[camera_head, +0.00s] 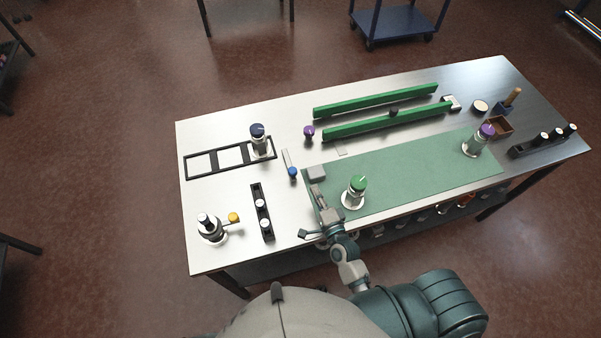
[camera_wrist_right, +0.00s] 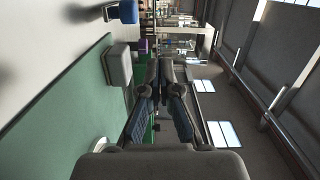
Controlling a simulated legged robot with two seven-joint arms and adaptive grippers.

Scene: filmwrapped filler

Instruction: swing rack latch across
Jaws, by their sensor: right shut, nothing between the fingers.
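The likely latch is a slim pale bar (camera_head: 287,158) with a blue knob (camera_head: 292,171) at its near end. It lies right of a black three-bay rack frame (camera_head: 197,174). The blue knob also shows at the top of the right wrist view (camera_wrist_right: 128,11). My right gripper (camera_head: 316,191) is over the left end of the green mat, near a grey block (camera_head: 317,173) and right of and nearer than the knob. In the right wrist view its fingers (camera_wrist_right: 164,75) are together and empty, beside the grey block (camera_wrist_right: 117,64). My left gripper is not in view.
A dark-blue-capped container (camera_head: 260,147) stands in the rack's right bay. A green-capped one (camera_head: 354,192) stands on the mat (camera_head: 415,177), right of my gripper. A purple knob (camera_head: 309,132) and green rails (camera_head: 375,100) lie beyond. A black strip holder (camera_head: 256,194) stands left.

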